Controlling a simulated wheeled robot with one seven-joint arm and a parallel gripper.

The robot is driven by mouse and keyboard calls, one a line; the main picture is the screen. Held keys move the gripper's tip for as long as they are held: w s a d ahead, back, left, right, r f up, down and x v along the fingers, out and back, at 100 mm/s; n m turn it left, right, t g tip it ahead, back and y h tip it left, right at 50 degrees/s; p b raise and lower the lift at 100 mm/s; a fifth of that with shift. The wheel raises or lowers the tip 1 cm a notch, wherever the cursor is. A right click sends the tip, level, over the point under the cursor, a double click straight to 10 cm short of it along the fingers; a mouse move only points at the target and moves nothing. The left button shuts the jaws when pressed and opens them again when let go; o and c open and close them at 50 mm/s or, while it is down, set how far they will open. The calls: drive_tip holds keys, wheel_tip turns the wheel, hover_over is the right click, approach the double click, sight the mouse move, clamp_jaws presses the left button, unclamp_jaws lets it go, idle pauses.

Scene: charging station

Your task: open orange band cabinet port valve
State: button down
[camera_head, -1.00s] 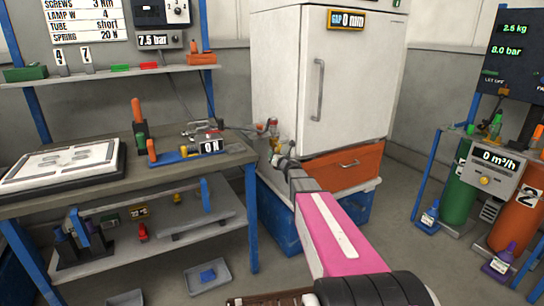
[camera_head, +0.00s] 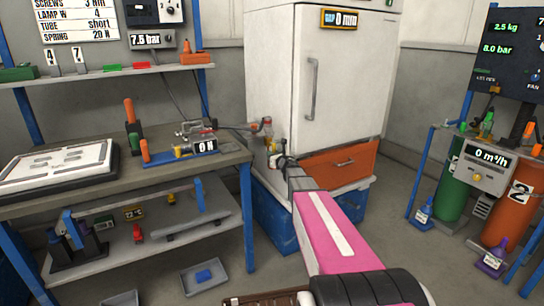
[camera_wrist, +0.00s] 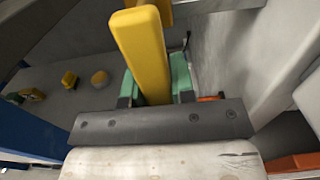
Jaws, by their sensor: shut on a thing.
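The white cabinet (camera_head: 335,80) stands at the centre of the head view, with port fittings (camera_head: 266,126) on its lower left side. A small yellow valve handle (camera_head: 271,147) shows there, just beyond my gripper (camera_head: 280,161). In the wrist view a long yellow handle (camera_wrist: 143,45) runs between the green-padded fingers of my gripper (camera_wrist: 156,84), which is shut on it. A bit of orange (camera_wrist: 210,98) shows beside the right finger; I cannot tell whether it is the valve's band. The valve body is hidden.
An orange drawer (camera_head: 340,163) and a blue bin (camera_head: 275,218) lie below the cabinet. A workbench (camera_head: 228,153) with tools stands at left. Green (camera_head: 452,190) and orange (camera_head: 510,212) cylinders stand at right. The floor between cabinet and cylinders is clear.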

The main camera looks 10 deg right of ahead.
drive_tip(key=shift+d, duration=0.1)
drive_tip(key=c, duration=1)
unclamp_jaws()
drive_tip(key=shift+o, duration=0.2)
drive_tip(key=v, duration=1)
drive_tip(key=shift+s, duration=0.4)
drive_tip(key=shift+d, duration=0.1)
